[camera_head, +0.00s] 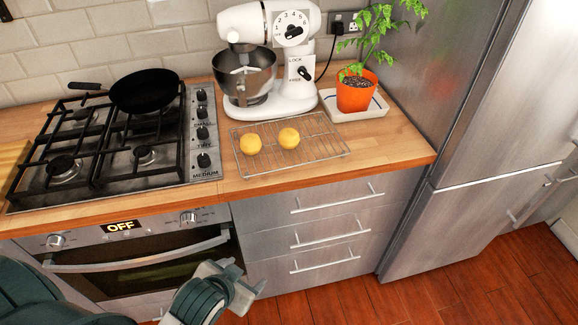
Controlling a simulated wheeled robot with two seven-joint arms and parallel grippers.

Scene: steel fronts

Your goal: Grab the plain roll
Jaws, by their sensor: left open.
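Two plain round yellow rolls lie on a wire cooling rack (315,151) on the wooden counter. The left roll (250,143) sits nearer the hob, and the right roll (289,138) sits close beside it with a small gap. My left gripper (246,284) is low in front of the oven and drawers, below the counter edge and well apart from the rolls. It is open, and I see nothing in it. My right gripper is not in view.
A white stand mixer (285,60) stands behind the rack. An orange plant pot (356,92) stands on a white tray at the right. A gas hob (120,150) with a black pan (144,91) is at the left. A steel fridge (470,110) borders the counter's right end.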

